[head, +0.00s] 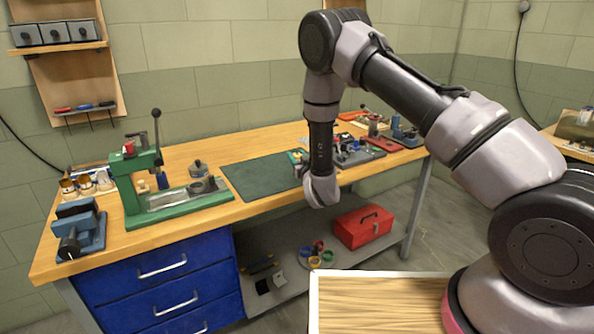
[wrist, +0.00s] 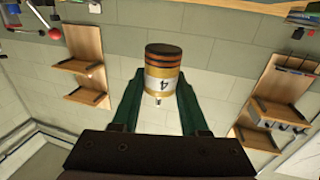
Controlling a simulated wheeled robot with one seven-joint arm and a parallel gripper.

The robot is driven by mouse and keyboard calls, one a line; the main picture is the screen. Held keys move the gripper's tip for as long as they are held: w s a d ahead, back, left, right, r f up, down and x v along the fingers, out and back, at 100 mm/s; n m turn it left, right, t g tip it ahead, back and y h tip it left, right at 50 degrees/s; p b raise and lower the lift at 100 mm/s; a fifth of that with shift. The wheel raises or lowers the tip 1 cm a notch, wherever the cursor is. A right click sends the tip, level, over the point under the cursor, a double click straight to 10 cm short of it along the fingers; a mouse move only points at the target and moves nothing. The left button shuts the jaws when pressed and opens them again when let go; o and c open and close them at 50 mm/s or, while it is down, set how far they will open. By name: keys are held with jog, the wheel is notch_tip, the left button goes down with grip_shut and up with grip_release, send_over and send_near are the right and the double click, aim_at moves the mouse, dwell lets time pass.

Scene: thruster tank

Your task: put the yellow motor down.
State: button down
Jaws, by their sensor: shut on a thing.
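The yellow motor (wrist: 161,82) is a short gold-yellow cylinder with dark and orange bands at one end and a white label with an upside-down 4. In the wrist view it sits between the two green fingers of my gripper (wrist: 160,100), which is shut on it. The wall lies behind it in that view, and no surface shows touching it. In the head view my wrist hangs near the right end of the green mat (head: 258,178). It hides most of the gripper there, and I cannot make out the motor.
The wooden workbench (head: 215,222) carries a green press (head: 150,185), a blue vise (head: 80,230) and small cylinders (head: 85,183) at left. Several parts and tools (head: 360,150) crowd its right end. The mat's visible part is clear. A red toolbox (head: 363,227) stands on the lower shelf.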

jog(key=shift+w+d+r, duration=0.15)
jog(key=shift+d+r, duration=0.55)
jog(key=shift+r, duration=0.25)
jog(key=s+d+m+t+h, duration=0.15)
jog(key=d+m+h, duration=0.35)
jog(key=d, duration=2.6)
jog(key=s+d+r+h, duration=0.1)
jog(key=s+r, duration=0.2)
jog(key=s, duration=0.3)
jog(key=shift+r+n, duration=0.25)
jog(key=shift+n, duration=0.15)
jog(key=shift+d, duration=0.2)
